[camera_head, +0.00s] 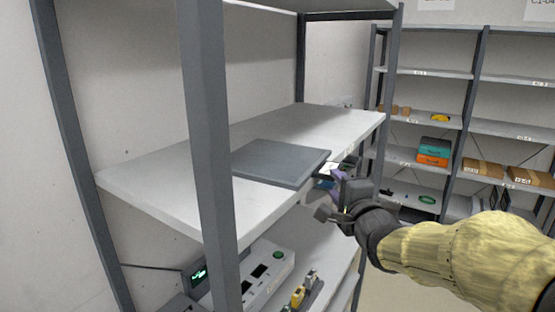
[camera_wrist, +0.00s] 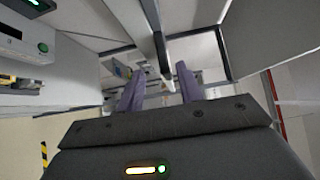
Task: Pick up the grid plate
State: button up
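A flat dark grey square plate (camera_head: 280,162) lies on the middle shelf board (camera_head: 150,190) and reaches its front edge. It is the likely grid plate, but no grid pattern can be made out on it. My gripper (camera_head: 328,180) is just right of the plate's near right corner, at about shelf-edge height. The head view does not show clearly whether it touches the plate. In the wrist view my gripper (camera_wrist: 159,88) has its two purple fingers apart, with a gap between them. I see nothing clearly held there, and cannot identify the plate in that view.
A dark shelf post (camera_head: 208,150) stands left of the plate. A white device with a green button (camera_head: 268,275) sits on the shelf below and also shows in the wrist view (camera_wrist: 20,42). Another rack with boxes (camera_head: 432,153) stands at the back right.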

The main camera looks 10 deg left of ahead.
aim_at(331, 179)
jog(key=p+x, duration=0.2)
jog(key=x, duration=0.2)
jog(key=shift+s+a+r+p, duration=0.1)
jog(key=shift+a+r+p, duration=0.15)
jog(key=shift+r+p, duration=0.15)
jog(key=shift+w+a+f, duration=0.1)
jog(key=shift+w+a, duration=0.05)
jog(key=shift+w, duration=0.25)
jog(key=shift+s, duration=0.15)
jog(key=shift+c, duration=0.5)
grip_shut()
